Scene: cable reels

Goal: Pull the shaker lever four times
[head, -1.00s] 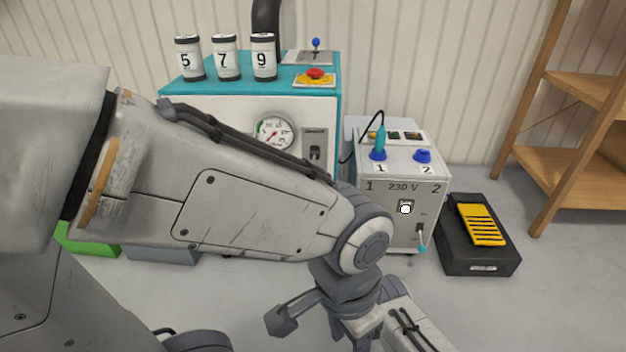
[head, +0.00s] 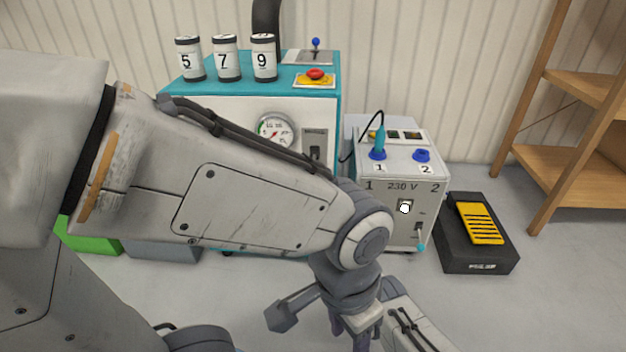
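No label marks a shaker lever, and I cannot tell which handle it is. A small blue-knobbed lever (head: 316,44) stands upright on a grey plate on top of the teal and white machine (head: 190,88). Another lever with a teal tip (head: 421,246) points downward on the front of the 230 V box (head: 385,215). My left arm crosses the view in front of the machine and bends down at the bottom centre. Its gripper is partly cut off by the lower edge, so its opening is unclear. My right gripper is not in view.
Cans marked 5 (head: 190,60), 7 (head: 227,60) and 9 (head: 264,60) and a red button (head: 315,74) are on the machine. A pressure gauge (head: 273,130) is on its front. A black pedal with a yellow plate (head: 479,223) and a wooden shelf (head: 565,165) stand right.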

